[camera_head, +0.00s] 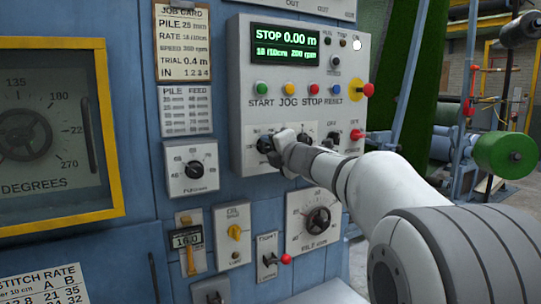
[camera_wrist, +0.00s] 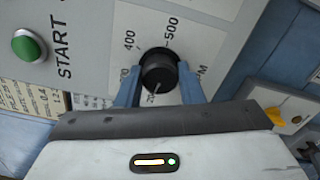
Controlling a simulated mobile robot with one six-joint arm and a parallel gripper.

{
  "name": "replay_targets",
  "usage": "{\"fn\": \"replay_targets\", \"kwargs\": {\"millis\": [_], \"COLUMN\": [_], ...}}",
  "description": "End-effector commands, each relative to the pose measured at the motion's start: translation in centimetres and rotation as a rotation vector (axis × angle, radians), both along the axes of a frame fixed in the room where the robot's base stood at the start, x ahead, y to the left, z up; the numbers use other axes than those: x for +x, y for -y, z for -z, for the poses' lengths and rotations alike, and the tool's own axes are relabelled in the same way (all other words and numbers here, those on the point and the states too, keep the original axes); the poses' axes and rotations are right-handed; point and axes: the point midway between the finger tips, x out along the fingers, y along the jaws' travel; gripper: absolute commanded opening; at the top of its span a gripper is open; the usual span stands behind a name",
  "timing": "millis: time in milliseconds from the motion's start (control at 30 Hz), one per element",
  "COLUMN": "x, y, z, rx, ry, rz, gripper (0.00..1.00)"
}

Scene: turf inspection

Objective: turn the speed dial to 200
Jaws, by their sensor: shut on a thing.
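The speed dial is a black round knob (camera_wrist: 157,72) on a light plate marked 400 and 500, with RPM partly visible. Its white pointer line aims down the picture at a partly hidden mark that begins with 20. My gripper (camera_wrist: 158,88) has its two blue-grey fingers on either side of the knob, shut on it. In the head view my gripper (camera_head: 286,150) is at the control box, and the dial (camera_head: 265,144) shows just left of it. The green display (camera_head: 286,47) reads STOP 0.00 m and, on its lower line, about 200 rpm.
Coloured buttons (camera_head: 286,88) sit in a row above the dial. A red-and-yellow knob (camera_head: 368,89) sticks out at the box's right edge. Below are a white-plated dial (camera_head: 318,219) and a toggle (camera_head: 268,258). A green start button (camera_wrist: 28,46) shows in the wrist view.

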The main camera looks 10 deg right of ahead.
Motion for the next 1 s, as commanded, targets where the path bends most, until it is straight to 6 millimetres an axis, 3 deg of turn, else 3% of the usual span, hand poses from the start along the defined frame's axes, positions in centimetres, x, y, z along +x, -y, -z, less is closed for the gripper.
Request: {"fn": "replay_targets", "kwargs": {"millis": [300, 833, 867, 1000], "x": [0.01, 0.02, 0.02, 0.02], "y": [-0.04, -0.06, -0.06, -0.06], "z": [0.23, 0.21, 0.21, 0.17], "rx": [-0.113, -0.135, -0.135, -0.134], "ry": [0.034, 0.040, 0.040, 0.041], "rz": [-0.001, -0.002, -0.002, -0.001], "gripper": [0.11, 0.11, 0.35, 0.46]}}
